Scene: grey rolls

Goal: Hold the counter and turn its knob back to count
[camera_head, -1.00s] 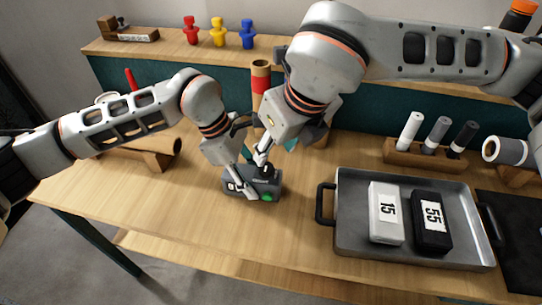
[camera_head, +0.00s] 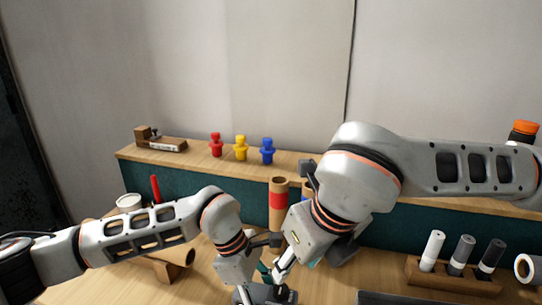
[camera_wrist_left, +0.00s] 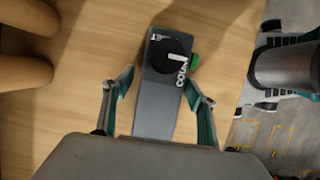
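The counter (camera_head: 259,295) is a dark grey box, cut off at the bottom edge of the head view. In the left wrist view the counter (camera_wrist_left: 156,112) lies lengthwise, with a round black knob (camera_wrist_left: 166,58) at its far end, part of the word COUNT and a green button (camera_wrist_left: 195,60). My left gripper (camera_head: 246,285) is low over the counter's left end. In the wrist view its fingers (camera_wrist_left: 160,80) straddle the box, with wood showing beside it. My right gripper (camera_head: 279,274) is close above the knob; its fingertips are too small to tell whether they touch it.
A brown tube with a red band (camera_head: 278,205) stands just behind the grippers. The shelf (camera_head: 195,158) behind holds red, yellow and blue figures. A wooden rack (camera_head: 440,274) with several rolls stands at right. Brown rolls (camera_wrist_left: 22,75) lie beside my left gripper.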

